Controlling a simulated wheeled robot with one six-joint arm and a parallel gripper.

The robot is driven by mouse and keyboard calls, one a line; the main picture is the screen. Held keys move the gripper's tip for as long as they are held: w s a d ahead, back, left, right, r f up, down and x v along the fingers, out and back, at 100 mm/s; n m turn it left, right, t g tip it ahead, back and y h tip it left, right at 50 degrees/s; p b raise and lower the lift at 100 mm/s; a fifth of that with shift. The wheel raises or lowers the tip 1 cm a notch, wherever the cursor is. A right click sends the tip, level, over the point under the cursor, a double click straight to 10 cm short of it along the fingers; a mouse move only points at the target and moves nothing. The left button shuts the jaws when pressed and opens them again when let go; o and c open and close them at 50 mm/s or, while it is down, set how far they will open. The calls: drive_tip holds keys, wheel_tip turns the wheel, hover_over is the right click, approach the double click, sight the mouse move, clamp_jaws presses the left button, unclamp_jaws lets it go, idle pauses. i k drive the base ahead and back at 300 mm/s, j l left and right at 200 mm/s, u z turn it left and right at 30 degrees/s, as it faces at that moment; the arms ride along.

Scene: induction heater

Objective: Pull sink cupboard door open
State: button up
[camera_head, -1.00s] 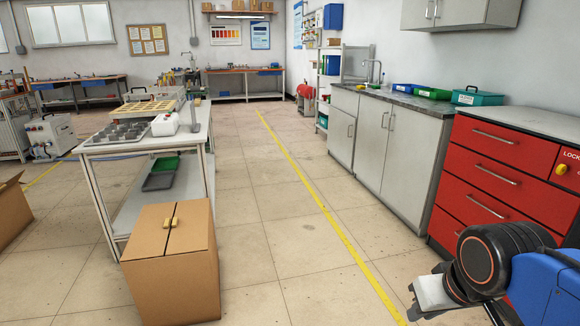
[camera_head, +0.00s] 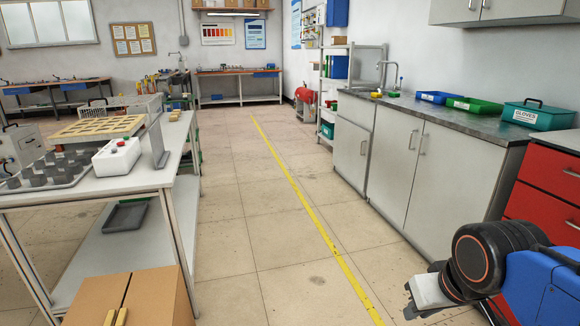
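The grey sink cupboard stands along the right wall, below a tap (camera_head: 381,75). Its narrow left door (camera_head: 350,158) looks shut and has an upright bar handle (camera_head: 362,147). To its right are two taller grey doors, also shut, with handles side by side (camera_head: 412,142). My gripper (camera_head: 410,298) is at the lower right, in front of and well apart from the cupboard, touching nothing I can make out. Its fingers are small and partly hidden by the wrist, so their opening is unclear.
A red drawer cabinet (camera_head: 545,190) is close on the right, beside my arm. A white workbench (camera_head: 174,150) and a cardboard box (camera_head: 150,300) are on the left. The floor aisle with the yellow line (camera_head: 300,205) is clear.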

sight(352, 143)
drive_tip(key=i, duration=1.7)
drive_tip(key=i+z, duration=0.1)
drive_tip(key=i, duration=0.45)
drive_tip(key=i+j+z, duration=0.1)
drive_tip(key=i, duration=0.45)
drive_tip(key=i+j+z, duration=0.15)
drive_tip(key=i, duration=0.4)
